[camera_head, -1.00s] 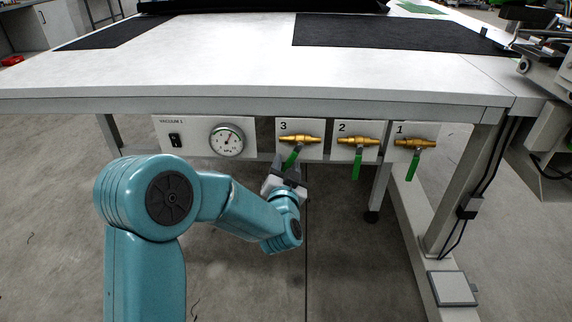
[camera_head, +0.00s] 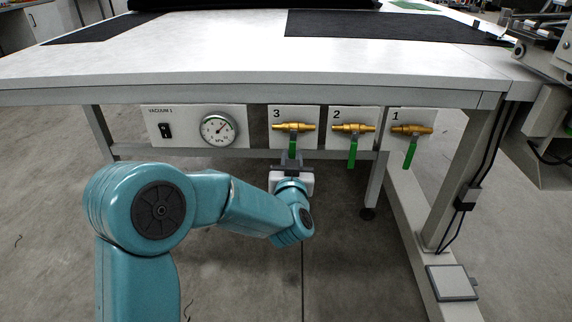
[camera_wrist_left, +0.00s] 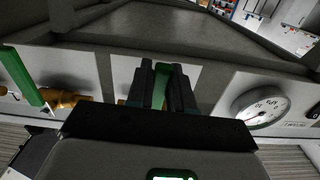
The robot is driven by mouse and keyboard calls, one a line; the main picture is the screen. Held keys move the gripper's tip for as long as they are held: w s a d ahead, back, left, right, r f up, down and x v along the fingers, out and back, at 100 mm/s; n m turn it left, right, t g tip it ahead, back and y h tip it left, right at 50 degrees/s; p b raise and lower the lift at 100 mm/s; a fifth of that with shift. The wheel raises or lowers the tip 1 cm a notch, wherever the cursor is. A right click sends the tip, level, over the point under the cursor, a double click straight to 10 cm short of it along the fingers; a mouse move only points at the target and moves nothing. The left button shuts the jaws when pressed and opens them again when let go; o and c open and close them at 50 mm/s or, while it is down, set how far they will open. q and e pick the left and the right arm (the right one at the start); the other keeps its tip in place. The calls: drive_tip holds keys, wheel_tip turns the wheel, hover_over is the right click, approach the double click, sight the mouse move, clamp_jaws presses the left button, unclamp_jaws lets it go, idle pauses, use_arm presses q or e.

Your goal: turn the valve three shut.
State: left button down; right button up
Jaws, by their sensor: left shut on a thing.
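Valve three (camera_head: 293,127) is a brass valve with a green lever (camera_head: 292,148) on the white panel marked 3, under the table edge. Its lever hangs about straight down. My left gripper (camera_head: 291,163) is below the valve, shut on the lever's lower part. In the left wrist view the green lever (camera_wrist_left: 162,72) stands between the two dark fingers of my left gripper (camera_wrist_left: 163,92). My right gripper is in neither view.
Valve two (camera_head: 352,128) and valve one (camera_head: 411,129) sit to the right, each with a green lever hanging down. A pressure gauge (camera_head: 218,129) and a black switch (camera_head: 165,131) are on the panel to the left. The table edge (camera_head: 270,93) overhangs above.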

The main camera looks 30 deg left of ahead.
use_arm(q)
drive_tip(key=c, duration=1.1)
unclamp_jaws()
drive_tip(key=b+v, duration=0.1)
drive_tip(key=v, duration=1.5)
drive_tip(key=shift+s+d, duration=0.1)
drive_tip(key=shift+d, duration=0.05)
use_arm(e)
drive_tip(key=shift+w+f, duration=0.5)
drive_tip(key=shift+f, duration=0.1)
